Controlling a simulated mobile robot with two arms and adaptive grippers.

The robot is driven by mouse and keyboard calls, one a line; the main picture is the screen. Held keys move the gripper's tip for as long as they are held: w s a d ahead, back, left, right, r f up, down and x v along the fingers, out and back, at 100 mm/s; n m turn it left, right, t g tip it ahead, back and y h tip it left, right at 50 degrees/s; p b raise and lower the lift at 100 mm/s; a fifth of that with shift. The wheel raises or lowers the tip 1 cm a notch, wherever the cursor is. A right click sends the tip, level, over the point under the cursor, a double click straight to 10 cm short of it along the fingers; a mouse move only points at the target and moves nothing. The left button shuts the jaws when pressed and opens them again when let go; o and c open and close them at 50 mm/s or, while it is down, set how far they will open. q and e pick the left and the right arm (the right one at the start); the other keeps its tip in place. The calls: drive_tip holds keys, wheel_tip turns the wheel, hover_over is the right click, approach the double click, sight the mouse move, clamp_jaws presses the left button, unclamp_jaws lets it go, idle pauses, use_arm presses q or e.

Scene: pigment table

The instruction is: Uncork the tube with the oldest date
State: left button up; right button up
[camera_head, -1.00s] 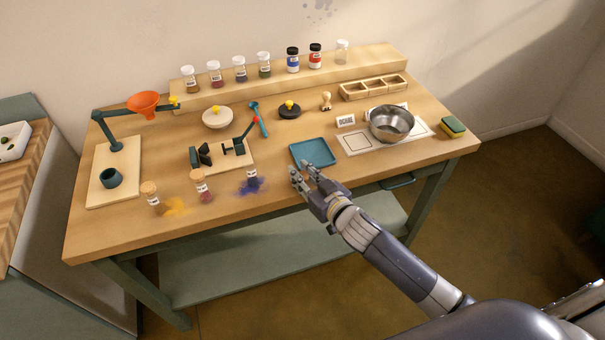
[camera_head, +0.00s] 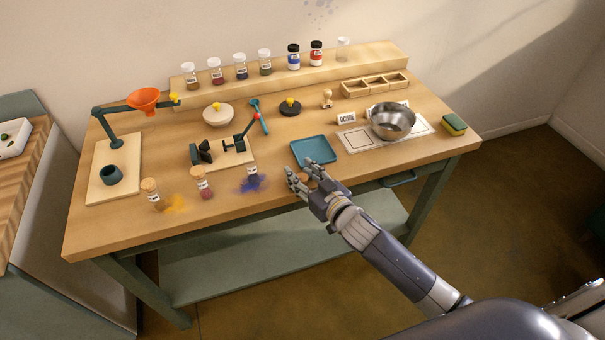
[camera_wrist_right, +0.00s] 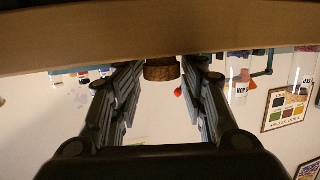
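Three small labelled glass tubes stand along the table's front. The left tube (camera_head: 155,198) and middle tube (camera_head: 202,188) have cork tops. The right tube (camera_head: 252,174), beside blue powder, shows no cork on top. Two tubes (camera_wrist_right: 238,75) also show in the upside-down right wrist view; their dates are too small to read surely. A loose cork (camera_wrist_right: 162,69) is between my right fingertips at the tabletop, with narrow gaps beside it. My right gripper (camera_head: 304,174) is open around the cork, right of the right tube and in front of the blue tray. My left gripper is out of view.
A blue tray (camera_head: 314,152) lies just behind my right gripper. A metal bowl (camera_head: 392,124) stands to its right. A small clamp stand (camera_head: 222,152) is behind the tubes. Capped jars line the back shelf.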

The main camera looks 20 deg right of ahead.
drive_tip(key=shift+s+d+f, duration=0.15)
drive_tip(key=shift+f, duration=0.25)
drive_tip(key=shift+r+p, duration=0.3)
drive_tip(key=shift+s+r, duration=0.1)
drive_tip(key=shift+r, duration=0.1)
drive_tip(key=b+v, duration=0.1)
drive_tip(key=v, duration=1)
drive_tip(key=shift+s+r, duration=0.25)
drive_tip(key=shift+r, duration=0.15)
drive_tip(key=shift+d, duration=0.15)
drive_tip(key=s+d+f+m+g+h, duration=0.1)
drive_tip(key=s+d+f+g+h, duration=0.2)
drive_tip(key=f, duration=1.2)
drive_tip(key=s+d+f+g, duration=0.3)
drive_tip(key=s+d+f, duration=0.15)
drive_tip(key=f, duration=1.15)
drive_tip(key=s+a+f+g, duration=0.1)
drive_tip(key=s+f+g, duration=0.1)
drive_tip(key=s+f, duration=0.5)
drive_tip(key=s+a+f+g, duration=0.1)
drive_tip(key=s+f+g, duration=0.2)
drive_tip(key=s+f, duration=0.4)
drive_tip(key=s+a+f+g, duration=0.2)
drive_tip(key=s+f, duration=0.5)
drive_tip(key=s, duration=1.1)
drive_tip(key=shift+n+g+h, duration=0.3)
drive_tip(key=shift+g+h, duration=0.1)
drive_tip(key=shift+g, duration=0.2)
